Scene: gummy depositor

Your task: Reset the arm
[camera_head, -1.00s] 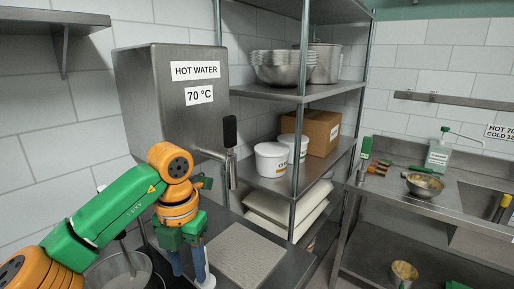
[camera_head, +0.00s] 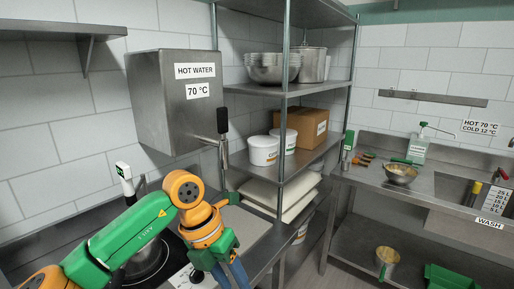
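My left arm comes in from the lower left in the head view, with green and orange links. Its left gripper (camera_head: 229,278) points down at the bottom of the picture, over the steel counter's front area. The fingers are bluish and their tips run to the bottom edge, so I cannot tell how far apart they are or whether anything is between them. My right gripper is not in view.
A hot water box (camera_head: 150,112) with a black-handled tap (camera_head: 223,123) hangs above the counter. A dark round pot or hob (camera_head: 150,262) lies behind my arm. A steel rack (camera_head: 286,92) holds white tubs (camera_head: 263,150). A sink counter (camera_head: 435,196) stands at right.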

